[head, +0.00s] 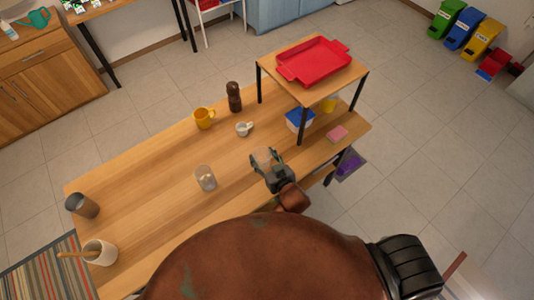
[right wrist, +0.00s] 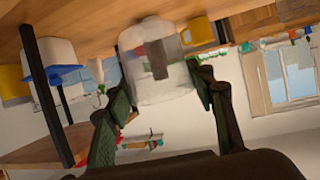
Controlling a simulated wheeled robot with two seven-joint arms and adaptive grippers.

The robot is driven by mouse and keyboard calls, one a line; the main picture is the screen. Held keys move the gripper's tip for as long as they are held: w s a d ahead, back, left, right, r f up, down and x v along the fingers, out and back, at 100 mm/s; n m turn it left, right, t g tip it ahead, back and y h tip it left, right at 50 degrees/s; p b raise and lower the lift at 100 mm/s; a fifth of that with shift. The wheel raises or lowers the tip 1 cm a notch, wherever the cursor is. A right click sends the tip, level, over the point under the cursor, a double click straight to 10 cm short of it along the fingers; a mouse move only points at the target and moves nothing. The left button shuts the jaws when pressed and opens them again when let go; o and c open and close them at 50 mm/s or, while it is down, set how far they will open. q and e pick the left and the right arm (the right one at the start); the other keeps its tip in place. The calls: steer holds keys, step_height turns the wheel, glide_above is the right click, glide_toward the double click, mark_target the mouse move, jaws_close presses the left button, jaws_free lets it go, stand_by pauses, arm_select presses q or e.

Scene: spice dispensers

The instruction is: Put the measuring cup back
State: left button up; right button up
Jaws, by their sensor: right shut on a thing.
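My right gripper (head: 268,165) is shut on a clear cup-like vessel (head: 263,156), which looks like the measuring cup. It is near the right part of the table, in front of the two-level stand. In the right wrist view, the clear cup (right wrist: 165,80) sits between the two fingers (right wrist: 160,95), and that view is upside down. Whether its base touches the table is not clear. My left gripper is not in view.
A wooden stand (head: 350,75) with black legs bears a red tray (head: 313,61); a blue-and-white box (head: 298,122) and pink sponge (head: 337,133) are below. A yellow mug (head: 204,118) and dark mill (head: 234,97) stand at the back. The table's left-middle (head: 140,185) is clear.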

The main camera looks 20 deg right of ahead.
steer(key=w+d+f, duration=0.1)
steer(key=w+f, duration=0.1)
steer(key=w+d+f, duration=0.1)
steer(key=w+f, duration=0.1)
steer(key=w+d+f, duration=0.1)
steer(key=w+f, duration=0.2)
steer(key=shift+d+b, duration=0.25)
steer(key=shift+b, duration=0.15)
steer(key=shift+f, duration=1.65)
steer(key=shift+f, duration=0.2)
steer(key=o, duration=1.3)
steer(key=shift+c, duration=0.2)
steer(key=shift+r, duration=0.1)
steer(key=shift+r, duration=0.15)
steer(key=v, duration=1.2)
